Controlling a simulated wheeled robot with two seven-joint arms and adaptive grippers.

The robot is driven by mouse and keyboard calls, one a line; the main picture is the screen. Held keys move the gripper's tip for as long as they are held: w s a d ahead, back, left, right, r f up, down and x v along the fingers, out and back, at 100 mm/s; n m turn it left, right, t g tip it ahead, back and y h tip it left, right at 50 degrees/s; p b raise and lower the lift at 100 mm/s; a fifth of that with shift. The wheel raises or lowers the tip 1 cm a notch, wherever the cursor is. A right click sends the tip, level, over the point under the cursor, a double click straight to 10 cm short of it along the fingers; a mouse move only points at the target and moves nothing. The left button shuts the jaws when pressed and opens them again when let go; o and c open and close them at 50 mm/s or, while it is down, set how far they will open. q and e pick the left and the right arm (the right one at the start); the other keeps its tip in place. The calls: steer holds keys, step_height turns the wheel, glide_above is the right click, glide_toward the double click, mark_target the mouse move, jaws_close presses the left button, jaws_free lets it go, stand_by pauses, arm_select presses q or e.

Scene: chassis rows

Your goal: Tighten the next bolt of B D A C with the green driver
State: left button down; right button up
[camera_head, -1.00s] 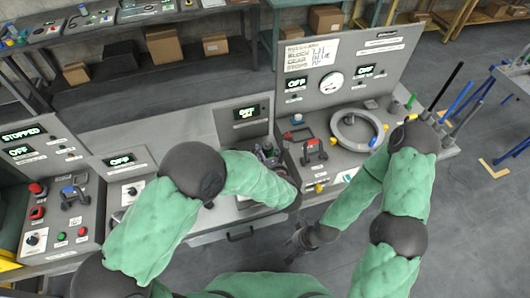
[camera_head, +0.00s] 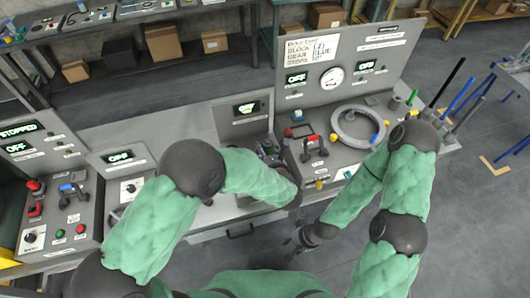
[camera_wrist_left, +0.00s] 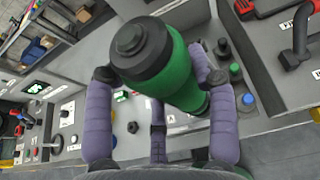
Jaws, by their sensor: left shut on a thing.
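The green driver (camera_wrist_left: 172,72), with a black end cap, is between the purple fingers of my left gripper (camera_wrist_left: 180,95) in the left wrist view. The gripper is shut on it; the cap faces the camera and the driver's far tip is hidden. A dark hex-shaped piece (camera_wrist_left: 133,127) sits on the grey panel beside the driver. In the head view my left gripper (camera_head: 270,153) is over the middle station, mostly hidden by its arm. My right gripper (camera_head: 304,241) hangs low in front of the bench; its finger opening is unclear. Bolt letters are not readable.
The right station holds a grey ring (camera_head: 358,127), a gauge (camera_head: 332,78) and a red-handled lever (camera_head: 314,147). Several upright rods (camera_head: 448,83) stand at its right. Open floor lies right of the bench.

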arm_select(q)
steer(key=shift+f+b, duration=0.95)
steer(key=shift+b, duration=0.1)
arm_select(e)
steer(key=shift+f, duration=1.1)
arm_select(q)
steer(key=shift+f+b, duration=0.6)
steer(key=shift+b, duration=0.4)
arm_select(e)
steer(key=shift+f, duration=0.95)
stand_by(1.0)
arm_select(q)
steer(key=shift+r+p, duration=1.5)
steer(key=shift+r, duration=1.15)
arm_select(e)
step_height(320, 180, up, 3)
steer(key=shift+f, duration=0.1)
